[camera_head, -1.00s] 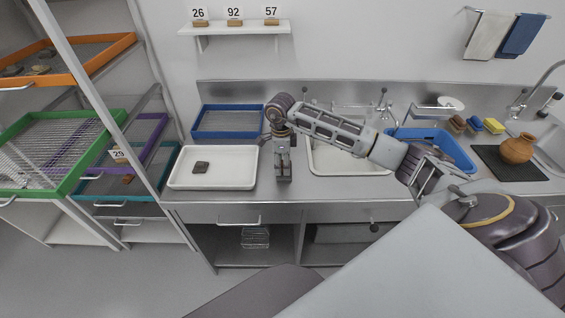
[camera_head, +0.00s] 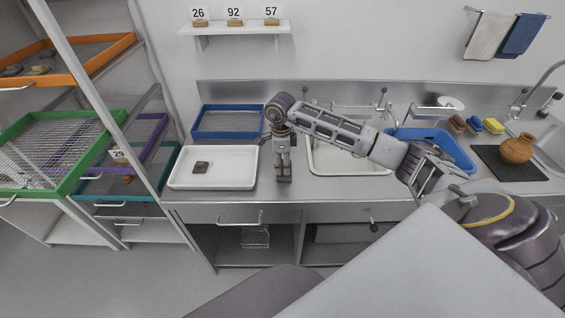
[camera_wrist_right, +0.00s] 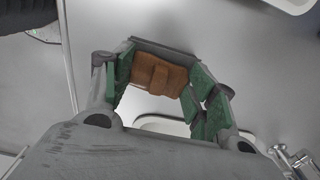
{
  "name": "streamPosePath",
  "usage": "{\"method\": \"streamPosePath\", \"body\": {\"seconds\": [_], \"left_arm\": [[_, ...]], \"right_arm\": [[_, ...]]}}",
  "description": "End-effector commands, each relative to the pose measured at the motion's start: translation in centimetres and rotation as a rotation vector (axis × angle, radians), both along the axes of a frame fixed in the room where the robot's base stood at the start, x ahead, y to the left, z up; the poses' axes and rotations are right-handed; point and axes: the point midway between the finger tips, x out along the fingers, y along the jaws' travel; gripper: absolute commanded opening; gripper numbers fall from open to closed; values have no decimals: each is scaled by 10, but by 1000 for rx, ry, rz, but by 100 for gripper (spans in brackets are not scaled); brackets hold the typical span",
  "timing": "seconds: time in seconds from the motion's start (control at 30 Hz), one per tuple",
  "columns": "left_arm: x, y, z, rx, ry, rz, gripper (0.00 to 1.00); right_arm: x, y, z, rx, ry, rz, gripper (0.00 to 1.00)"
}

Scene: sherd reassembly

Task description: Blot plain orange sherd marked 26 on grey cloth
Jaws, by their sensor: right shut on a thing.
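My right gripper (camera_head: 283,172) points down over the steel counter, between the white tray and the sink. In the right wrist view, my right gripper (camera_wrist_right: 160,88) is shut on an orange-brown sherd (camera_wrist_right: 158,74) between its green pads. The sherd looks plain on the side that shows; no number can be read on it. A light grey cloth (camera_head: 487,36) hangs on the wall rail at the upper right. Whether a cloth lies under the gripper, I cannot tell. My left gripper is not in view.
A white tray (camera_head: 240,154) holds a dark sherd (camera_head: 201,167). A blue tray (camera_head: 228,121) stands behind it. A blue basin (camera_head: 450,143), sponges (camera_head: 493,126) and an orange pot (camera_head: 517,149) are at right. Number cards (camera_head: 234,14) stand on the wall shelf. Racks with trays are at left.

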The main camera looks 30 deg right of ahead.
Motion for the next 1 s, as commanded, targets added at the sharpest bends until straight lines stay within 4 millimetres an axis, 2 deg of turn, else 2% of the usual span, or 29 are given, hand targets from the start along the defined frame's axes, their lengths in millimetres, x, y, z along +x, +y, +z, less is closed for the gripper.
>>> {"method": "streamPosePath", "body": {"seconds": [1.0], "left_arm": [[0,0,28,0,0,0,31]], "right_arm": [[0,0,52,-1,-2,0,32]]}}
